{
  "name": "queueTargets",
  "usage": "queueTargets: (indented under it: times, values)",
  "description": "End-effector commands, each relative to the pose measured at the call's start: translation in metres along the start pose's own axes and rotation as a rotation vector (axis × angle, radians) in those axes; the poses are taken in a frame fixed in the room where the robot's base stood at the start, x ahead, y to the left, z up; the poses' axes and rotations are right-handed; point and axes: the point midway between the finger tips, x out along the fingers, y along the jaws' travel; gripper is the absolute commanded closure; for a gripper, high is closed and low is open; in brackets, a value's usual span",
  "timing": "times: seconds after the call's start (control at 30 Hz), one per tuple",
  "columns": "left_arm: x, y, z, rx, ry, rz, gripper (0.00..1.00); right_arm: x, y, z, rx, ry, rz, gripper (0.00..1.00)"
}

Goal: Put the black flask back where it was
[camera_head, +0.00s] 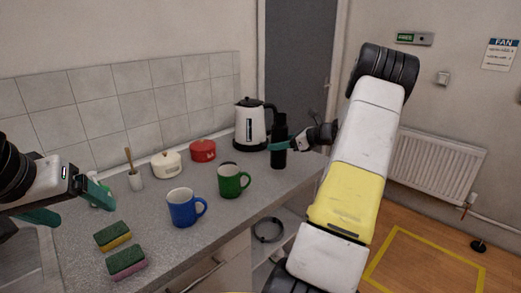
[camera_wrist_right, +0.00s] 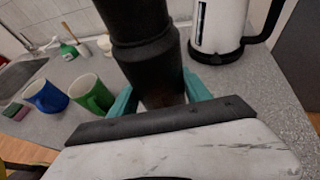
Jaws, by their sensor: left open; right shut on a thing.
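The black flask (camera_head: 279,157) is upright at the right end of the grey counter, in front of the kettle. My right gripper (camera_head: 284,147) is shut on it, reaching in from the right. In the right wrist view the flask (camera_wrist_right: 148,45) stands between the two teal fingers (camera_wrist_right: 160,98). I cannot tell whether its base touches the counter. My left gripper (camera_head: 68,204) is open and empty at the left, over the counter near the sink.
A white kettle (camera_head: 249,127) stands close behind the flask. The green mug (camera_head: 231,183) and blue mug (camera_head: 182,209) stand left of it. Two sponges (camera_head: 113,236) lie in front.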

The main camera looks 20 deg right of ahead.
Motion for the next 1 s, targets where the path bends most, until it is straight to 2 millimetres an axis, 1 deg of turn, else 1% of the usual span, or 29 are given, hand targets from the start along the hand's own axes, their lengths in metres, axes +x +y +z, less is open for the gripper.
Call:
queueTargets:
  times: [0.03,0.1,0.33,0.5,0.57,0.93,0.97,1.0]
  values:
    - [0.000,0.000,0.000,0.000,0.000,0.000,0.19,0.004,-0.008,0.001,-0.004,-0.002,0.000,1.00]
    - [0.000,0.000,0.000,0.000,0.000,0.000,0.19,0.006,-0.015,0.002,-0.002,-0.002,0.000,1.00]
    - [0.000,0.000,0.000,0.000,0.000,0.000,0.19,0.012,-0.027,0.001,-0.001,-0.001,0.001,1.00]
    - [0.000,0.000,0.000,0.000,0.000,0.000,0.19,0.022,-0.026,-0.023,0.002,-0.001,0.001,1.00]
    - [0.000,0.000,0.000,0.000,0.000,0.000,0.19,0.024,-0.026,-0.029,0.001,-0.001,0.001,1.00]
    - [0.000,0.000,0.000,0.000,0.000,0.000,0.19,0.025,-0.026,-0.032,-0.001,-0.001,0.000,1.00]
    - [0.000,0.000,0.000,0.000,0.000,0.000,0.19,0.025,-0.026,-0.034,0.000,0.001,0.000,0.42]
    - [0.000,0.000,0.000,0.000,0.000,0.000,0.19,0.025,-0.026,-0.033,-0.001,0.000,0.000,0.34]
